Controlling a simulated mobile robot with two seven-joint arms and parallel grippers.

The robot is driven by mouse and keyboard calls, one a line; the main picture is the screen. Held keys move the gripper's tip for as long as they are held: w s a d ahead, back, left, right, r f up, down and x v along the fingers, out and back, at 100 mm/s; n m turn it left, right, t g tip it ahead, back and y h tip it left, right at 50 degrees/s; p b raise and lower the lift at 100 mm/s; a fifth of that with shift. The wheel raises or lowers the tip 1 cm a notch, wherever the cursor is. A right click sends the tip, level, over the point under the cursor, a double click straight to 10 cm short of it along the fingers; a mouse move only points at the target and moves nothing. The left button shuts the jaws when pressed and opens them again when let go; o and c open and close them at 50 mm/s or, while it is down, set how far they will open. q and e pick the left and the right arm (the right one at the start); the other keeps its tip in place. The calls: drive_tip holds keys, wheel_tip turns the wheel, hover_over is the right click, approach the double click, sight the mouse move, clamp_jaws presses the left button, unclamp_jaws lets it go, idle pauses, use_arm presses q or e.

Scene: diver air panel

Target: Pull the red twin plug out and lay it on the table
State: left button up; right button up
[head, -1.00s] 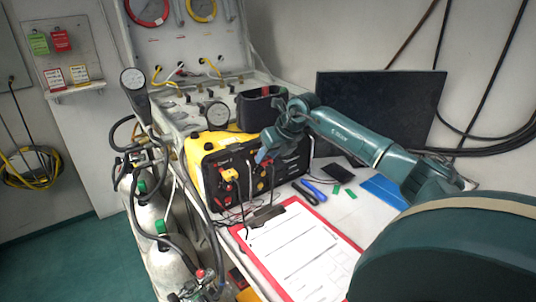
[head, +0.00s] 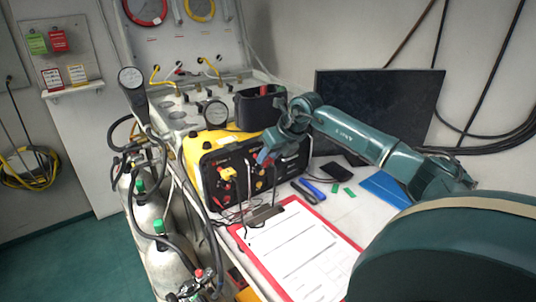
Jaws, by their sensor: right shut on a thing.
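The yellow and black unit (head: 205,160) stands on the table, its dark front panel carrying sockets, plugs and leads. A yellow twin plug (head: 228,174) sits in the left part of the panel. My right gripper (head: 263,157) reaches in from the right and is shut at the panel, right of the yellow plug. It is shut on the red twin plug, which its fingers mostly hide; a little red (head: 259,185) shows just below. I cannot tell how deep the plug sits in its socket. My left gripper is not in view.
A clipboard with a red edge (head: 343,236) lies in front of the unit. A blue-handled tool (head: 314,188), a dark phone-like slab (head: 335,171) and a blue sheet (head: 384,190) lie to the right. Gas cylinders (head: 146,217) stand at the left.

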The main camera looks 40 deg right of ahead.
drive_tip(key=shift+s+a+b, duration=0.15)
drive_tip(key=shift+s+b, duration=0.5)
drive_tip(key=shift+s, duration=0.45)
drive_tip(key=shift+r, duration=0.15)
idle(0.3)
